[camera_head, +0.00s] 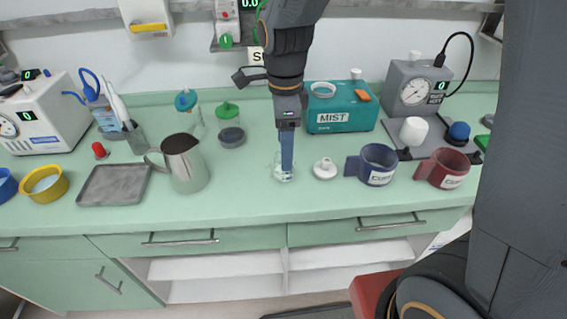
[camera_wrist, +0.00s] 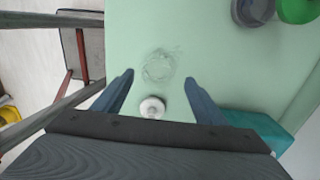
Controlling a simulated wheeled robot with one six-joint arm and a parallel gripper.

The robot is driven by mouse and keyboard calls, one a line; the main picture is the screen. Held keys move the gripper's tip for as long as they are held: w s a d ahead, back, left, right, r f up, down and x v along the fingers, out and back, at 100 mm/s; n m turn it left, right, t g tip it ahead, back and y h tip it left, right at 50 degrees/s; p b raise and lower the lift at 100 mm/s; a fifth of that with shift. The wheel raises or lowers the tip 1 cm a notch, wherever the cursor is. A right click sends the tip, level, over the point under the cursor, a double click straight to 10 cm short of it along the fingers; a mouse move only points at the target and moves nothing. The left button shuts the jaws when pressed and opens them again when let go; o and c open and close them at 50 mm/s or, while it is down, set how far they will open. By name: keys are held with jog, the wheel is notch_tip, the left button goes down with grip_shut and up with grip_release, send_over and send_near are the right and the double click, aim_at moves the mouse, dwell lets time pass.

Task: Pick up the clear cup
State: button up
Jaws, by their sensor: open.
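The clear cup (camera_head: 284,178) stands on the pale green counter, faint and partly hidden behind my gripper in the head view. In the wrist view the clear cup (camera_wrist: 158,65) shows as a round transparent outline just ahead of the gap between the fingertips, nearly centred. My gripper (camera_head: 286,168) points down over the cup. In the wrist view my gripper (camera_wrist: 159,77) is open with nothing held, one blue-grey finger on each side. I cannot tell how high the fingertips are above the cup.
A white knobbed lid (camera_head: 325,168) lies just right of the cup; it also shows between the fingers in the wrist view (camera_wrist: 153,107). A blue mug (camera_head: 378,166) stands farther right, a metal pitcher (camera_head: 186,164) to the left. A teal MIST box (camera_head: 341,108) is behind.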

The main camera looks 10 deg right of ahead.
jog(key=shift+s+f+p, duration=0.2)
jog(key=shift+f+p, duration=0.6)
jog(key=shift+f, duration=2.35)
jog(key=c, duration=1.2)
